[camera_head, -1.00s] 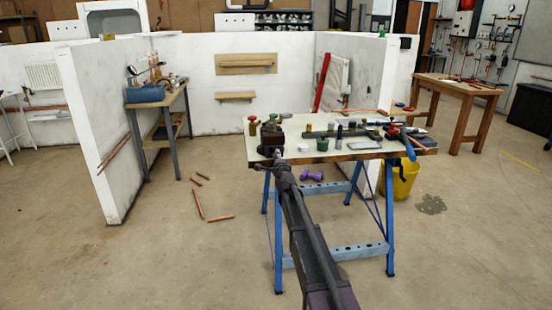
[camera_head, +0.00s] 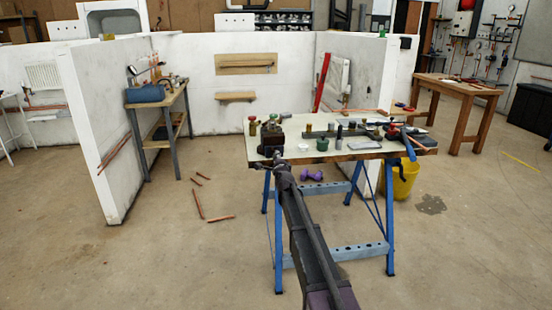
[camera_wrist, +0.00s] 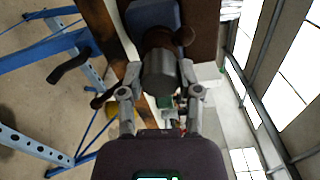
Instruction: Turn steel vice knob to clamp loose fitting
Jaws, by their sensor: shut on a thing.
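The dark vice (camera_head: 271,138) sits on the left front corner of the pale workbench top (camera_head: 350,152). The steel vice knob (camera_wrist: 160,72) is a dark grey cylinder facing me in the wrist view, with a dark ball end (camera_wrist: 184,36) beside it. My gripper (camera_wrist: 160,93) has one finger on each side of the knob and is shut on it. In the head view my gripper (camera_head: 277,161) is at the vice's near side, and the knob is too small to make out. I cannot tell where the loose fitting is.
Several small fittings and tools lie along the bench top, including a green pot (camera_head: 322,144). A blue clamp (camera_head: 409,147) is at its right end. Blue trestle legs (camera_head: 390,225) stand below. A yellow bucket (camera_head: 405,180) is at the right. Copper pipes (camera_head: 198,204) lie on the floor.

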